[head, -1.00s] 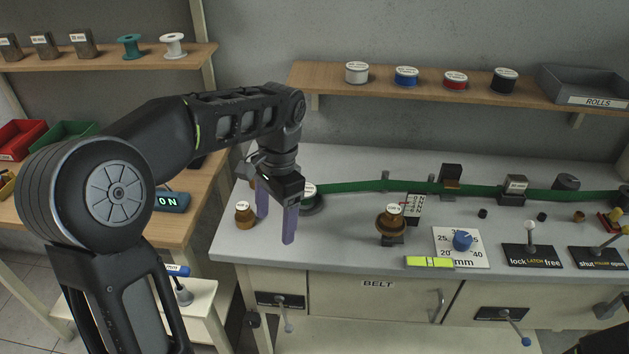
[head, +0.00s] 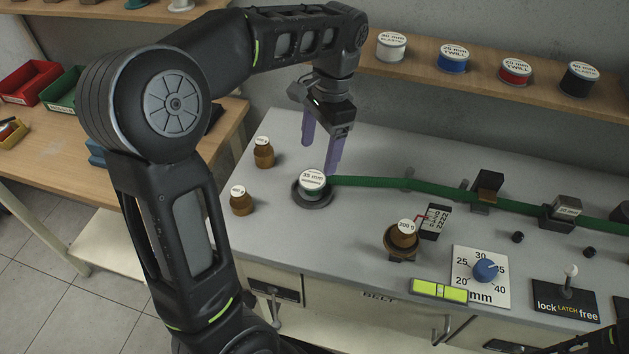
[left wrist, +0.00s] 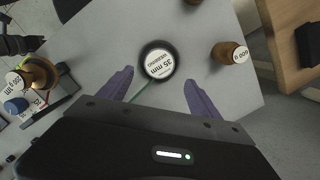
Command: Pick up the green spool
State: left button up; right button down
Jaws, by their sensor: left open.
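The green spool (head: 313,184), with a white label reading 35 mm, sits in a round black holder (head: 313,199) at the left part of the grey bench. A green ribbon (head: 390,183) runs from it to the right. My left gripper (head: 320,158) is open and empty, fingers pointing down, just behind the spool in the head view. In the left wrist view the spool (left wrist: 159,63) shows between and slightly beyond the two purple fingertips (left wrist: 158,80), apart from them. A dark part at the lower right corner may be my right gripper (head: 606,340); its jaws are not clear.
Two brown weights (head: 263,153) (head: 241,201) stand left of the spool. A 200 g weight (head: 404,234) on a pan, a dial plate (head: 481,275) and ribbon guides (head: 487,188) stand to the right. A shelf with spools (head: 454,58) is behind.

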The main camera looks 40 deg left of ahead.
aim_at(313, 178)
pick_arm(q)
jog(key=shift+s+f+b, duration=0.2)
jog(key=shift+f+b, duration=0.25)
jog(key=shift+f, duration=0.8)
jog(key=shift+s+a+f+p, duration=0.1)
jog(key=shift+s+f+p, duration=0.1)
jog(key=shift+f, duration=0.65)
jog(key=shift+s+a+f+p, duration=0.1)
jog(key=shift+s+f, duration=0.05)
jog(key=shift+f, duration=0.75)
jog(key=shift+s+f+p, duration=0.15)
jog(key=shift+s+f, duration=0.05)
jog(key=shift+f, duration=0.65)
jog(key=shift+c, duration=0.2)
jog(key=c, duration=1.4)
